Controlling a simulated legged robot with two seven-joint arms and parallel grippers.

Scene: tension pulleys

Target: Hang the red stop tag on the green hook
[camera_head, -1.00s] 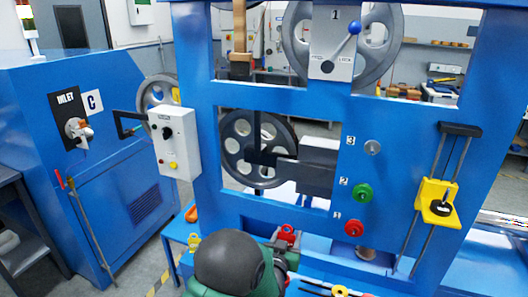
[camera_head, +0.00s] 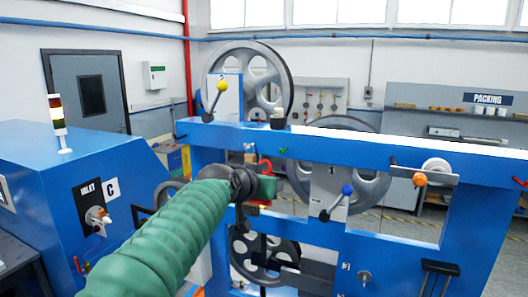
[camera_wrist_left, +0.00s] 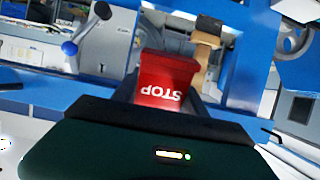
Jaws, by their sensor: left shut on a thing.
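The red stop tag (camera_wrist_left: 165,78) is between my left gripper's fingers (camera_wrist_left: 165,95) in the left wrist view, its white STOP lettering upside down there. In the head view my left gripper (camera_head: 265,187) is raised in front of the blue frame, just below the top beam, and red parts of the tag (camera_head: 265,166) show around it. The gripper is shut on the tag. A small green piece (camera_head: 283,151) on the beam, just above and right of the gripper, may be the green hook; it is too small to be sure. My right gripper is out of view.
The blue frame's top beam (camera_head: 330,140) runs across behind the gripper. A blue-knobbed lever (camera_head: 337,203) stands to the right, and a yellow-knobbed lever (camera_head: 214,100) above. A white roller (camera_head: 436,166) with an orange knob is farther right. Large grey wheels stand behind.

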